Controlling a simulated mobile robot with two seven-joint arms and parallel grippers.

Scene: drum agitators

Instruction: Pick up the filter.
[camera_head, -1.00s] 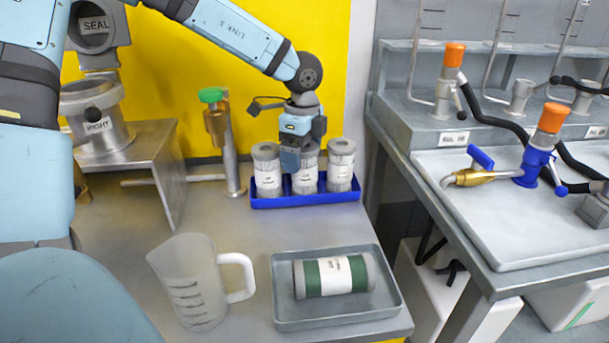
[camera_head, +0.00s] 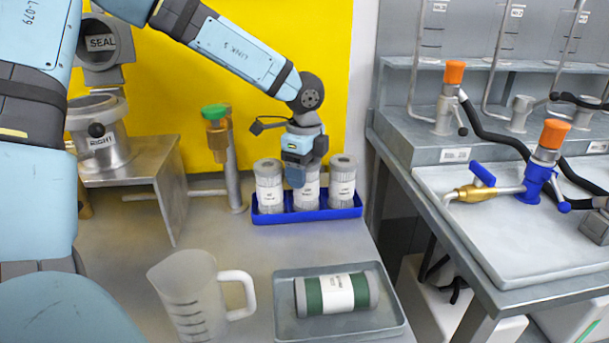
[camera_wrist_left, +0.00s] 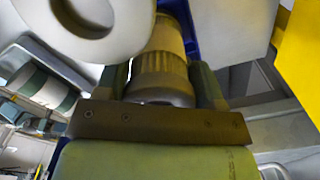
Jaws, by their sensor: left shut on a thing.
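Several grey pleated filters with white labels stand upright in a blue tray at the back of the bench. My left gripper (camera_head: 297,180) points down at the middle filter (camera_head: 307,202) and is shut on its upper part. In the left wrist view this filter (camera_wrist_left: 163,62) shows between the two fingers (camera_wrist_left: 163,88). The filter still stands in line with its neighbours, the left filter (camera_head: 269,188) and the right filter (camera_head: 342,182). Its lower end is hidden in the tray. My right gripper is not in view.
The blue tray (camera_head: 320,215) holds the filters closely side by side. A green-banded cylinder (camera_head: 335,294) lies in a grey tray (camera_head: 390,325) in front. A measuring jug (camera_head: 190,285) stands front left. A green-topped valve (camera_head: 217,130) rises left of the filters.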

